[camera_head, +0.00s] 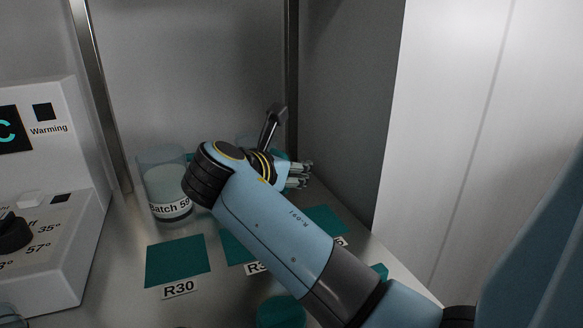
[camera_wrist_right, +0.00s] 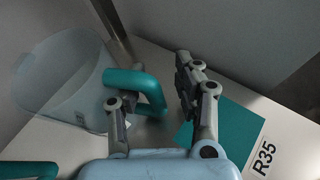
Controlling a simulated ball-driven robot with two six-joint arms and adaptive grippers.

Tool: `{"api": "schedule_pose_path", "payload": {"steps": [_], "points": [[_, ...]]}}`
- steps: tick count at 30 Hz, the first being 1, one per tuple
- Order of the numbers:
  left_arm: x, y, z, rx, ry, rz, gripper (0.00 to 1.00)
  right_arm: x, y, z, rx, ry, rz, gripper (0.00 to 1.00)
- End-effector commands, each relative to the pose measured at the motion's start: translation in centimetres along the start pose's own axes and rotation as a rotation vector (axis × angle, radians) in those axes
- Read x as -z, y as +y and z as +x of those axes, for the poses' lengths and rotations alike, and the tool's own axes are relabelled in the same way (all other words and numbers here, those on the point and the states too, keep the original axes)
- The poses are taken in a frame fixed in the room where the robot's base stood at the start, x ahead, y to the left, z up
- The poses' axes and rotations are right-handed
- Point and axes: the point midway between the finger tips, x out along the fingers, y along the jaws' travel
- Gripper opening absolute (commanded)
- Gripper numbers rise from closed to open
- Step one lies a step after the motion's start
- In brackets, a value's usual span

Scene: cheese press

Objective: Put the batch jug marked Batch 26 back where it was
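A clear jug with a teal handle (camera_wrist_right: 138,84) stands at the left of the right wrist view; its batch label is not readable there. My right gripper (camera_wrist_right: 158,100) is open, with the handle between its fingers; the right-hand finger is clear of it. In the head view my right gripper (camera_head: 298,172) is near the back corner, and the jug behind it (camera_head: 247,143) is mostly hidden by my arm. A jug labelled Batch 59 (camera_head: 165,183) stands left of my right wrist. No label reading Batch 26 is visible. My left gripper is not in view.
Teal mats marked R30 (camera_head: 178,262) and R35 (camera_wrist_right: 232,118) lie on the metal counter; another mat (camera_head: 237,246) is partly under my arm. A white control box (camera_head: 50,240) stands at left. Metal walls close off the back and right. A round teal object (camera_head: 281,312) is at the front.

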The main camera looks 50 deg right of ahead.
Motion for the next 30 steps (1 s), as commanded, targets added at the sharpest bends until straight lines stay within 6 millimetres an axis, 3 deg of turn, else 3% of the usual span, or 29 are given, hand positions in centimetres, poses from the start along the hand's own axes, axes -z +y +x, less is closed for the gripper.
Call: {"api": "schedule_pose_path", "payload": {"steps": [5,12,18,30], "points": [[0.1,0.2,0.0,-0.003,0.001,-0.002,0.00,-1.7,0.3,-0.7,-0.003,-0.003,0.008,0.33],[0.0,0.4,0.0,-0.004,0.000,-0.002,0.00,-6.3,0.8,-2.5,-0.004,-0.004,0.010,0.33],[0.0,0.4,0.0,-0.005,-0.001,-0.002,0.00,-8.8,1.1,-3.6,-0.003,-0.004,0.008,0.33],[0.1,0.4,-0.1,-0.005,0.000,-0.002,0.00,-9.5,1.1,-3.9,-0.002,-0.004,0.005,0.33]]}}
